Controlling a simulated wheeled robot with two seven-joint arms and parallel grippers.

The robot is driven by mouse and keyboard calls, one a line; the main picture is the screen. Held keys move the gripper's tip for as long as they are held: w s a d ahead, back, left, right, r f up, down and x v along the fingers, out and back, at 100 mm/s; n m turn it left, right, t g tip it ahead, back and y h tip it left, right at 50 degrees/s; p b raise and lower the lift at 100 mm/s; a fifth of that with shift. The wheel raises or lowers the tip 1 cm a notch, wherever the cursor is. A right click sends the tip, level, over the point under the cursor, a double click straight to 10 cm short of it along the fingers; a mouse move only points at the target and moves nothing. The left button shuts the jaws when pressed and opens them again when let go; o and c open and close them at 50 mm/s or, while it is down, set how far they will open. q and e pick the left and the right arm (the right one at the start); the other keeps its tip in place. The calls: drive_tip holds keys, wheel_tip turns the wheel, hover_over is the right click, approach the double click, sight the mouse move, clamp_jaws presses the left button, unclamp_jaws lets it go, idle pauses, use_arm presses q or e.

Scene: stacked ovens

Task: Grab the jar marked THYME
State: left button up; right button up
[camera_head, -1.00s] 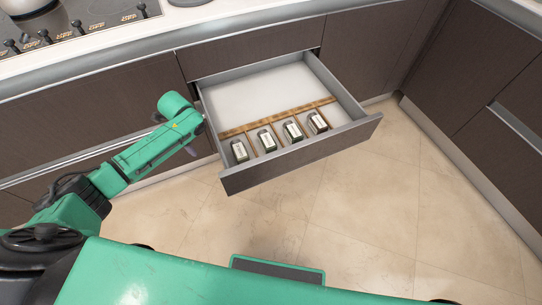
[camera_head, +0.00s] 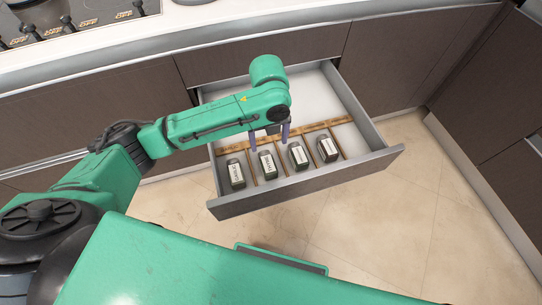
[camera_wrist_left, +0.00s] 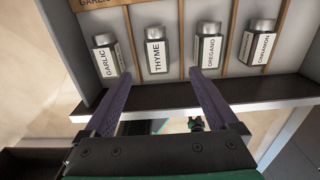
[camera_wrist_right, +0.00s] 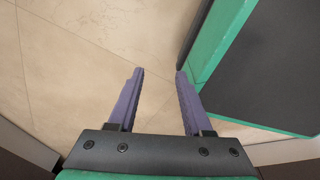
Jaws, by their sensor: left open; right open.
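The THYME jar (camera_head: 267,166) lies second from left in the open drawer, a grey-lidded jar with a white label. It also shows in the left wrist view (camera_wrist_left: 156,52), its label readable. My left gripper (camera_head: 269,145) is open and empty over the drawer. In the left wrist view its fingertips (camera_wrist_left: 160,75) frame the THYME jar on either side; I cannot tell the height between them. My right gripper (camera_wrist_right: 159,73) is open and empty above the floor, and is not seen in the head view.
The GARLIC jar (camera_wrist_left: 109,58) lies left of THYME; OREGANO (camera_wrist_left: 208,47) and CINNAMON (camera_wrist_left: 257,45) lie to its right. Wooden dividers separate them. The drawer front (camera_head: 310,182) stands nearest me. The drawer's back part is largely bare. A stove (camera_head: 80,14) is at upper left.

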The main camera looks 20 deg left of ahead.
use_arm(q)
hover_over(268, 162)
wheel_tip(268, 162, down, 6)
drive_tip(key=shift+s+f+b, duration=0.1)
drive_tip(key=shift+s+b, duration=0.05)
drive_tip(key=shift+b, duration=0.25)
wheel_tip(268, 162, down, 6)
drive_tip(key=shift+r+b, duration=0.1)
drive_tip(key=shift+b, duration=0.35)
use_arm(e)
drive_tip(key=shift+s+a+f, duration=0.2)
drive_tip(key=shift+s+f, duration=0.85)
use_arm(q)
clamp_jaws()
